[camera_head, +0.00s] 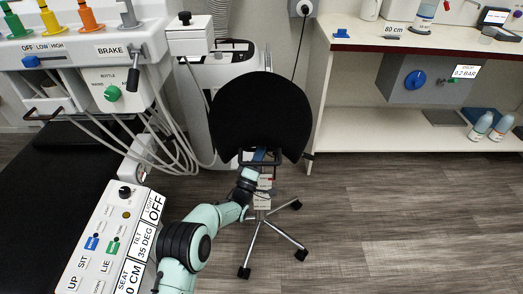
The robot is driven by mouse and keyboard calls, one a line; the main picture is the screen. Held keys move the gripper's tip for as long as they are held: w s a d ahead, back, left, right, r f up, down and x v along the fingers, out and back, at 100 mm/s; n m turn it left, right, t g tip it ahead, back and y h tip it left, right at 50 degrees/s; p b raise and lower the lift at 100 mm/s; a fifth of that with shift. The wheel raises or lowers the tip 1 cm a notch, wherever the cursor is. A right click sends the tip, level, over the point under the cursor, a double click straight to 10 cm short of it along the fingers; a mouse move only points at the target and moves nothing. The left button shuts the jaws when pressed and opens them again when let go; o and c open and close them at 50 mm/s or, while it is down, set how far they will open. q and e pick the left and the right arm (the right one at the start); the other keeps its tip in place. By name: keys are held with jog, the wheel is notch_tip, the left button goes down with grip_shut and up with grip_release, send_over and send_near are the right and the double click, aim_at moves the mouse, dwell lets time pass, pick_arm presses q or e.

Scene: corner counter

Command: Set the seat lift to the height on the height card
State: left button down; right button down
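The height card (395,28) on the right-hand shelf top reads what looks like 80 CM. The control panel (108,237) at lower left has a blue SIT switch (92,242), a green LIE switch (112,247) and an UP label at the frame's bottom edge. Its seat readout (131,277) shows "0 CM"; any leading digit is cut off. An arm, apparently my left, rises from the bottom left of centre. Its gripper (262,156) is at the front edge of the black stool seat (262,112), far from the panel. Its fingers are too small to make out. My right gripper is not in view.
A dark padded bed (55,175) lies at left under a unit with coloured levers and hanging hoses (160,130). The stool's wheeled base (262,240) stands on the floor. A shelf unit (400,138) with bottles and a grey box is at right. The right floor is clear.

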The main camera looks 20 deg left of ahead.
pick_arm(q)
notch_tip(320, 180, down, 5)
jog(key=shift+f, duration=0.1)
dwell(0.3)
jog(key=c, duration=1.1)
grip_release()
jog(key=shift+c, duration=0.2)
jog(key=p+v, duration=0.3)
jog(key=v, duration=1)
jog(key=shift+s+a, duration=0.1)
jog(key=shift+s, duration=0.1)
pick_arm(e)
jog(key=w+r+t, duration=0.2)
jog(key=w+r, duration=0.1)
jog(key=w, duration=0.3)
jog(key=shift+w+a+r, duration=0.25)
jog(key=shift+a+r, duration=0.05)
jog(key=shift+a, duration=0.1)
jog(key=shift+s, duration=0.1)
